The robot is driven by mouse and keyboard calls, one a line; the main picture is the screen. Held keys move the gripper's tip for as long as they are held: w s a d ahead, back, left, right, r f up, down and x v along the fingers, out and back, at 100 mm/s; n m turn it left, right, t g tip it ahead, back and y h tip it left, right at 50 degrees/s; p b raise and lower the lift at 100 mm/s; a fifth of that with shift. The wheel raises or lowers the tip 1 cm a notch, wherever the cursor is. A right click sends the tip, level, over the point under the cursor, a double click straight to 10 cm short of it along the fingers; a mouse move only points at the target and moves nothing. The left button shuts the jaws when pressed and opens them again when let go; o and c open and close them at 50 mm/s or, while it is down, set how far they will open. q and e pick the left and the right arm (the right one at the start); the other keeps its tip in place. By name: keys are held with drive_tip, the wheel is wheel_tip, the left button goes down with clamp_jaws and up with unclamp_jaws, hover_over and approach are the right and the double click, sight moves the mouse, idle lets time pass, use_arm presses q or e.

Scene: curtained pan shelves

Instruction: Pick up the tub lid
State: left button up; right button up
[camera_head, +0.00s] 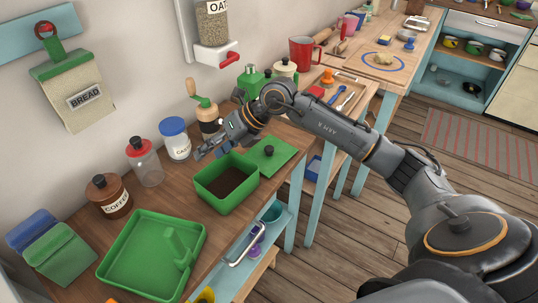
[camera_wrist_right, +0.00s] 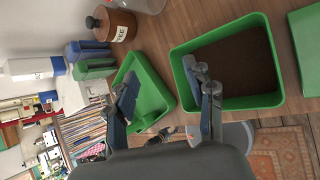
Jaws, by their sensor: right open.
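The green tub lid (camera_head: 264,161) is a flat square with a dark round knob. It lies on the wooden counter at the right of the open green tub (camera_head: 227,204), which holds something dark brown. In the right wrist view, a green edge that looks like the lid (camera_wrist_right: 307,45) shows at the right, and the tub (camera_wrist_right: 240,102) lies left of it. My right gripper (camera_head: 208,152) is open and empty above the counter, just behind the tub and left of the lid. Its two fingers (camera_wrist_right: 163,80) are spread apart in the wrist view. My left gripper is out of view.
A green tray (camera_head: 140,262) with an upright handle stands at the front left. Coffee (camera_head: 112,198), red-lidded and blue-lidded jars (camera_head: 176,145) and a grinder (camera_head: 208,118) line the wall.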

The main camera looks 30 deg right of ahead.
drive_tip(key=w+d+m+h, duration=0.1)
drive_tip(key=d+h, duration=0.4)
drive_tip(key=d, duration=0.7)
drive_tip(key=m+g+h, duration=0.1)
drive_tip(key=g+h, duration=0.1)
drive_tip(key=h, duration=0.1)
approach(269, 148)
drive_tip(key=p+x, duration=0.2)
drive_tip(key=x, duration=0.1)
drive_tip(key=shift+s+d, duration=0.1)
drive_tip(key=shift+s, duration=0.1)
drive_tip(key=p+x, duration=0.2)
drive_tip(key=x, duration=0.3)
drive_tip(key=shift+w+p, duration=0.2)
drive_tip(key=shift+p, duration=0.2)
drive_tip(key=shift+w+f, duration=0.1)
drive_tip(key=shift+f, duration=0.25)
drive_tip(key=shift+c, duration=0.4)
drive_tip(key=shift+r, duration=0.1)
clamp_jaws()
